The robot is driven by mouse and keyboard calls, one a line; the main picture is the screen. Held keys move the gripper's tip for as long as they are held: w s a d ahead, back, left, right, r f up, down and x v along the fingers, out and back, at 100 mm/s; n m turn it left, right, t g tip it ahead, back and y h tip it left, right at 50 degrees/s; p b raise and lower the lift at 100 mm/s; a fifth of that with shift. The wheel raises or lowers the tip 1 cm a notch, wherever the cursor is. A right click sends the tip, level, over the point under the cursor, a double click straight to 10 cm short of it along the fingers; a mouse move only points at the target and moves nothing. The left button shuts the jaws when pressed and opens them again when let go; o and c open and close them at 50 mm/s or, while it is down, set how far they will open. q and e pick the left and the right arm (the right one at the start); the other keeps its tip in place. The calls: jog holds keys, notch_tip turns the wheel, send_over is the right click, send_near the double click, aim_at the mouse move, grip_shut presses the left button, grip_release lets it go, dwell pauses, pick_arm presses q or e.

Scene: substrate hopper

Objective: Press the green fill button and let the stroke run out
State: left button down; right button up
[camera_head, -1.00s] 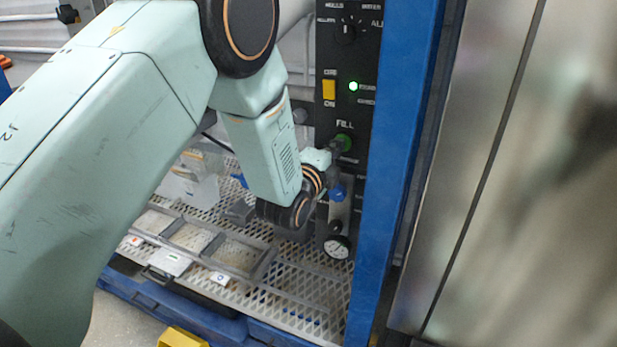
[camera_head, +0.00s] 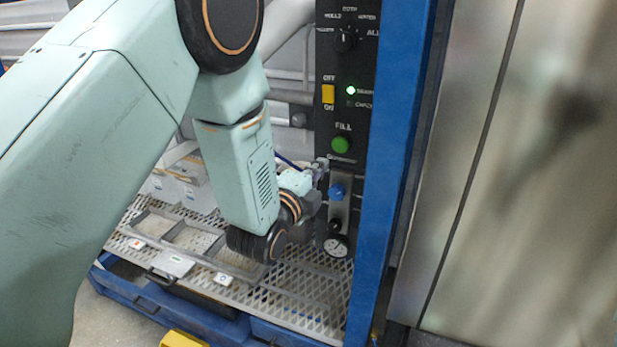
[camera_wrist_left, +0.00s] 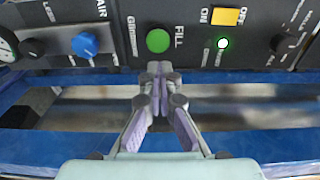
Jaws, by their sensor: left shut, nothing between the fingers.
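The green fill button (camera_head: 341,145) sits under the word FILL on the black control panel (camera_head: 352,116). It also shows in the left wrist view (camera_wrist_left: 158,41), uncovered. My left gripper (camera_head: 322,165) is just below and left of the button in the head view. In the left wrist view its fingertips (camera_wrist_left: 160,68) are together and empty, pointing at the panel near the button. A gap between tips and button seems to show, but its depth is hard to tell. My right gripper is not in view.
The panel carries a yellow switch (camera_head: 328,94), a lit green lamp (camera_head: 351,90), a selector knob (camera_head: 346,41), a blue knob (camera_head: 337,192) and a gauge (camera_head: 336,246). A blue post (camera_head: 392,160) borders it on the right. A mesh shelf with a grey tray (camera_head: 184,237) lies below.

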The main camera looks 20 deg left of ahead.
pick_arm(q)
jog(key=shift+s+a+f, duration=0.1)
jog(key=shift+s+a, duration=0.1)
jog(key=shift+s, duration=0.65)
jog(key=shift+s+a+f, duration=0.1)
jog(key=shift+s+a, duration=0.05)
jog(key=shift+s, duration=0.7)
